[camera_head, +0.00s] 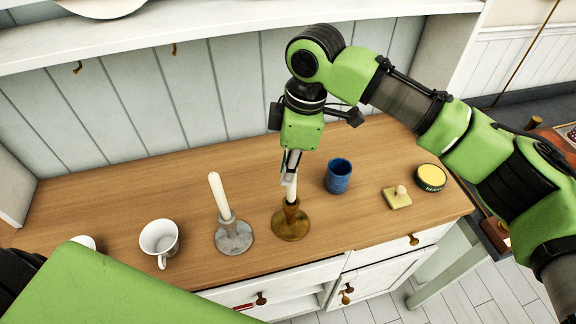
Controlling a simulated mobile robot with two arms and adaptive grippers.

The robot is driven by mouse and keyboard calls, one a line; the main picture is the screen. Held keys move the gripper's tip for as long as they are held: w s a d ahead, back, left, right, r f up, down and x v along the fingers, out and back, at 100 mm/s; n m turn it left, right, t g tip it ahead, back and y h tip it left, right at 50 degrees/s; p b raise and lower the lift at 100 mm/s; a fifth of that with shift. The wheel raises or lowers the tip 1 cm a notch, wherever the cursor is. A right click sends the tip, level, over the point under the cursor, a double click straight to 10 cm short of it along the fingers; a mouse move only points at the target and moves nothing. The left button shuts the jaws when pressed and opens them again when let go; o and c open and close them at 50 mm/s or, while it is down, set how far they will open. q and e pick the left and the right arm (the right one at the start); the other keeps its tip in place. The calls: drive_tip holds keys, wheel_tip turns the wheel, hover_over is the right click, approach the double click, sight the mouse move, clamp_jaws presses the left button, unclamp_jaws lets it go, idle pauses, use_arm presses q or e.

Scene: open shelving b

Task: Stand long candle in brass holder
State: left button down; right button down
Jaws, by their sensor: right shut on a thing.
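The brass holder (290,223) stands on the wooden counter near its front edge. A long white candle (291,191) is upright over it, its lower end at the holder's socket. From this view I cannot tell how deep it sits. My right gripper (289,178) points down above the holder and is shut on the candle's upper part, hiding the top. My left arm shows only as a green link at the lower left; its gripper is out of view.
A grey holder (234,237) with a white candle (219,195) stands to the left, beside a white mug (160,240). To the right are a blue cup (338,176), a small wooden block with a knob (397,197) and a yellow-topped tin (431,177). The back left counter is clear.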

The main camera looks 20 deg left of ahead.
drive_tip(key=shift+f+p, duration=0.15)
drive_tip(key=shift+p, duration=0.25)
drive_tip(key=shift+f, duration=1.55)
idle(1.4)
drive_tip(key=c, duration=1.9)
unclamp_jaws()
wheel_tip(320, 180, up, 12)
drive_tip(key=d, duration=0.1)
drive_tip(key=shift+w+d, duration=0.25)
drive_tip(key=shift+d, duration=0.1)
